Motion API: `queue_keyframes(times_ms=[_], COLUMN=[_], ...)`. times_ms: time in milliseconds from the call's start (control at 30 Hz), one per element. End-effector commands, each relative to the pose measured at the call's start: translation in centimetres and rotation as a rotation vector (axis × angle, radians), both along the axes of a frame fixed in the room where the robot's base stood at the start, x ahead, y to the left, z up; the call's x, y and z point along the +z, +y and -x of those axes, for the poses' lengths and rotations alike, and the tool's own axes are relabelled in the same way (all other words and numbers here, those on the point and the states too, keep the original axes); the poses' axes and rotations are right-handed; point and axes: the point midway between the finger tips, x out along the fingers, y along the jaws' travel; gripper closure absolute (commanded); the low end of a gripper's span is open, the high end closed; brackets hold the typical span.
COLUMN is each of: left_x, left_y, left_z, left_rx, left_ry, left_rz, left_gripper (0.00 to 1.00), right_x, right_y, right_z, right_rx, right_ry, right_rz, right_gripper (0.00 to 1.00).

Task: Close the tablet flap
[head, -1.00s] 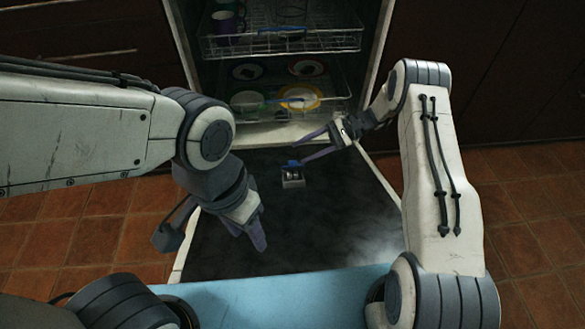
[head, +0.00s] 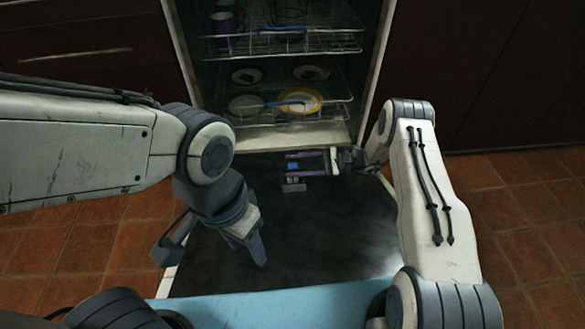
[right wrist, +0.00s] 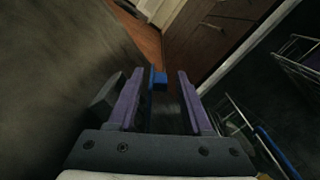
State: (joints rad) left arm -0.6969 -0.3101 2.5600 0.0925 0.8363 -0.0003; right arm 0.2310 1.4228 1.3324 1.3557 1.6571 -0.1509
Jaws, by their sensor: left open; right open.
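The tablet dispenser is a small grey box (head: 293,188) on the dark inner face of the lowered dishwasher door. Its blue flap (head: 293,166) appears to stand up from the box, open. My right gripper (head: 289,164) is open, its purple fingers on either side of the flap. In the right wrist view the flap (right wrist: 158,80) shows between the spread fingers (right wrist: 156,78); I cannot tell whether either finger touches it. My left gripper (head: 252,252) is empty over the near left part of the door, its fingers pointing down.
The dishwasher door (head: 320,235) lies open and otherwise clear. Beyond it are an upper rack (head: 345,42) with a purple mug (head: 223,22) and a lower rack (head: 340,112) with several plates. A light blue surface (head: 270,298) lies nearest me. Tiled floor shows on both sides.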

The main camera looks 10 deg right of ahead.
Motion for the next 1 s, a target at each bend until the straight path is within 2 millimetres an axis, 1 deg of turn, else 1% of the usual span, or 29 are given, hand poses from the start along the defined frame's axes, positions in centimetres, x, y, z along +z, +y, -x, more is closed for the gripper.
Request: queue_keyframes(times_ms=[33, 133, 367, 400, 467, 500, 533, 767, 1000], left_x=[-0.3, -0.3, -0.3, -0.3, -0.3, -0.3, -0.3, 0.0, 1.2], left_y=[0.0, 0.0, 0.0, 0.0, 0.0, 0.0, 0.0, 0.0, 0.0], left_z=[0.0, 0.0, 0.0, 0.0, 0.0, 0.0, 0.0, 0.0, 0.0], left_rx=[0.000, 0.000, 0.000, 0.000, 0.000, 0.000, 0.000, 0.000, 0.000], left_ry=[0.000, 0.000, 0.000, 0.000, 0.000, 0.000, 0.000, 0.000, 0.000], left_rz=[0.000, 0.000, 0.000, 0.000, 0.000, 0.000, 0.000, 0.000, 0.000], left_gripper=[0.50, 0.50, 0.50, 0.50, 0.50, 0.50, 0.50, 0.50, 0.50], right_x=[-0.1, 0.0, 0.0, 0.0, 0.0, 0.0, 0.0, 0.1, -0.5], right_y=[0.4, 0.9, 0.9, 0.9, 0.9, 0.9, 0.9, 0.8, 0.8], right_z=[0.0, 0.0, 0.0, 0.0, 0.0, 0.0, 0.0, 0.2, 1.4], right_rx=[0.000, 0.000, 0.000, 0.000, -0.001, -0.001, -0.001, -0.002, -0.004], right_ry=[0.001, 0.000, 0.000, 0.000, 0.000, 0.000, 0.000, -0.031, -0.248], right_rz=[0.000, 0.000, 0.000, 0.000, -0.001, -0.001, -0.001, 0.000, 0.000], right_gripper=[0.50, 0.50, 0.50, 0.54, 0.77, 0.92, 1.00, 1.00, 1.00])
